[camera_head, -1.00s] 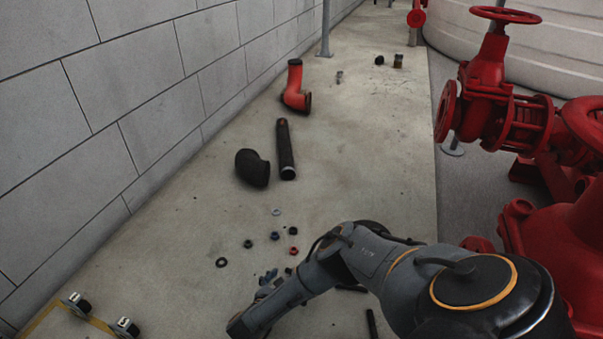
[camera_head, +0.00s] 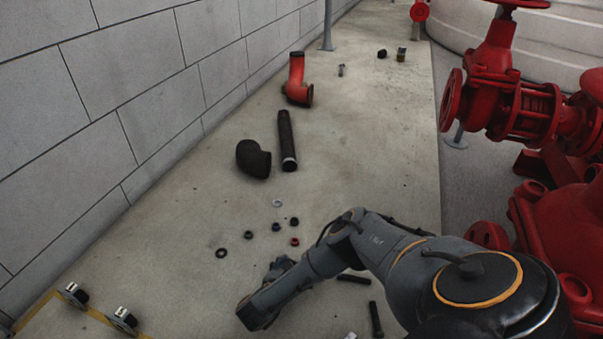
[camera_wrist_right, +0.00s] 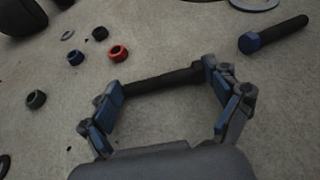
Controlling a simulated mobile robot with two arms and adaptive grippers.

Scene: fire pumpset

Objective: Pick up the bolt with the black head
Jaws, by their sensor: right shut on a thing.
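A dark bolt (camera_wrist_right: 165,80) lies across the space between the two fingers of my right gripper (camera_wrist_right: 165,95) in the right wrist view. The fingers are shut on it, one near each end. Its right end looks thicker and dark, partly hidden by the right finger. A second bolt with a blue head (camera_wrist_right: 250,42) lies on the floor to the right, apart from the gripper. In the head view my right gripper (camera_head: 278,268) is at the lower middle, mostly hidden by my own arm. My left gripper is not in view.
Loose nuts, including a red one (camera_wrist_right: 118,53), lie left of the gripper. A black elbow (camera_head: 253,158), a black pipe (camera_head: 286,140) and a red elbow (camera_head: 297,82) lie farther off. Red pumps and valves (camera_head: 500,100) stand right.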

